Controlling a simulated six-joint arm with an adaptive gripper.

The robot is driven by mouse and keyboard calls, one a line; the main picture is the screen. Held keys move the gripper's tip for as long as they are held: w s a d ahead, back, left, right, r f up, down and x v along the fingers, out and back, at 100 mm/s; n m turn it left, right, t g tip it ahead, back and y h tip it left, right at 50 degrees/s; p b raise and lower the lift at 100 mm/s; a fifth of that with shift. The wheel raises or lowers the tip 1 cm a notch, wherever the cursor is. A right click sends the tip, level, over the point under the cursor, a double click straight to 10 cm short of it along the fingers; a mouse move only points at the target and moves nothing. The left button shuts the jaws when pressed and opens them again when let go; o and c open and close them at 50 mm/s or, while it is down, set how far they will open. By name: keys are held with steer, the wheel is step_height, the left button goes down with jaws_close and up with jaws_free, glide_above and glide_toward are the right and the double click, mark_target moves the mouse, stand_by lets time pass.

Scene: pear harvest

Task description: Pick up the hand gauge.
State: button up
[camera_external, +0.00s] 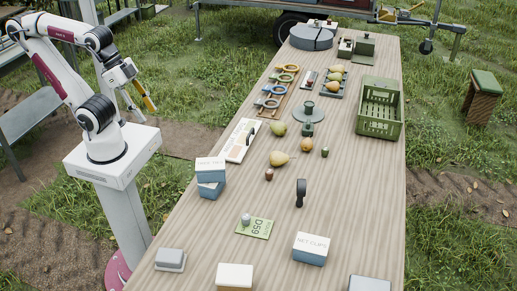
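My gripper (141,107) hangs in the air to the left of the table, pointing down. Its two fingers look spread apart, with nothing clearly between them; one side shows an orange-yellow part. No thing is plainly marked as the hand gauge. A dark upright tool with a rounded head (300,193) stands alone on the middle front of the table. Several blue and orange ring-shaped tools with handles (271,103) lie on a wooden rack farther back. I cannot tell which of these is the hand gauge. My gripper is well away from all of them.
The long wooden table (335,180) also bears a green crate (380,125), loose pears (280,159), a white board (241,140), stacked boxes (210,187), a net clips box (311,249) and a green D59 card (254,228).

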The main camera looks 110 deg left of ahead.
steer(key=o, duration=0.7)
steer(key=w+d+m+t, duration=0.2)
steer(key=w+t, duration=0.1)
steer(key=w, duration=1.2)
steer(key=w+d+m+t, duration=0.1)
steer(key=w+d+t, duration=0.15)
steer(key=w, duration=1.35)
steer(key=shift+w+a+f+m+t+y, duration=0.4)
steer(key=shift+w+a+f+y, duration=0.7)
steer(key=shift+w+f, duration=1.4)
steer(key=shift+w+a+f+m+t+y, duration=0.15)
steer(key=shift+w+a+f+t+y, duration=0.7)
steer(key=shift+w+f, duration=1.65)
steer(key=shift+w+a+f+m+t+y, duration=0.3)
steer(key=shift+w+a+f+y, duration=1)
steer(key=shift+w+f, duration=1.2)
